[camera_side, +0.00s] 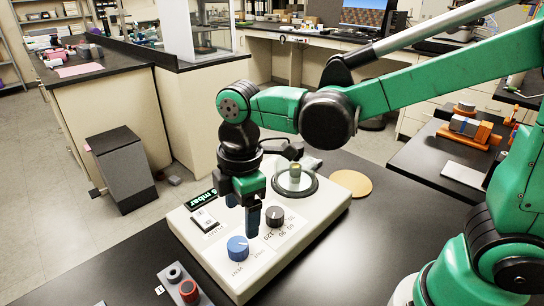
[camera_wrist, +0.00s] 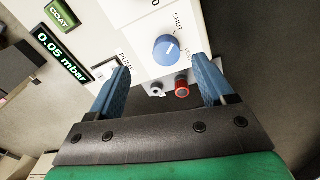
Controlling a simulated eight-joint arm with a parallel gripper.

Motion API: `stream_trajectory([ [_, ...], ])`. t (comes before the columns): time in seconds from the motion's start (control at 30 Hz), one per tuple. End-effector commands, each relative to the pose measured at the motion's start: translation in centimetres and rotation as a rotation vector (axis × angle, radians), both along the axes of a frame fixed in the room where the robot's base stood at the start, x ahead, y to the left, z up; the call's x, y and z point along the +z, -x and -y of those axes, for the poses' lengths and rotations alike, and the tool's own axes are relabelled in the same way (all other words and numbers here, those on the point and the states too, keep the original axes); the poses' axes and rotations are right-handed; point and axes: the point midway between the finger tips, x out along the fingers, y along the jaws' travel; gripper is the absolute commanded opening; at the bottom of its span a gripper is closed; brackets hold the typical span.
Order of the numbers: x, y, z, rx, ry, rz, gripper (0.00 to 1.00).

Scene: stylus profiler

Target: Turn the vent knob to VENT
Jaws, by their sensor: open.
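The vent knob (camera_side: 238,248) is a round blue knob with a white pointer mark, on the top of a pale instrument housing (camera_side: 290,236). In the wrist view the blue knob (camera_wrist: 167,50) has a SHUT label and a second, partly hidden label beside it. I cannot tell exactly which label the mark points at. My gripper (camera_side: 242,221) is open and empty, pointing down above the panel, a little behind the knob in the side view. In the wrist view its two blue fingers (camera_wrist: 160,66) are spread either side of the knob's lower edge, apart from it.
A black knob (camera_side: 275,216) with a numbered scale sits close beside my fingers. A PUMP switch (camera_side: 205,220), a display reading 0.05 mbar (camera_wrist: 61,55) and a glass-topped chamber (camera_side: 295,181) are on the housing. A small box with a red button (camera_side: 188,290) stands at the front.

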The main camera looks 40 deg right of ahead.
Motion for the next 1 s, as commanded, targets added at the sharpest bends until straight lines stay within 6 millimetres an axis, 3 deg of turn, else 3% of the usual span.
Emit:
stream_trajectory([
  [0.17, -0.9, -0.1, -1.4, 0.143, 0.025, -0.053, 0.75],
  [0.6, -5.6, -0.1, -1.4, 0.150, 0.027, -0.056, 0.75],
  [1.0, -6.4, 0.0, -1.4, 0.149, 0.026, -0.054, 0.75],
])
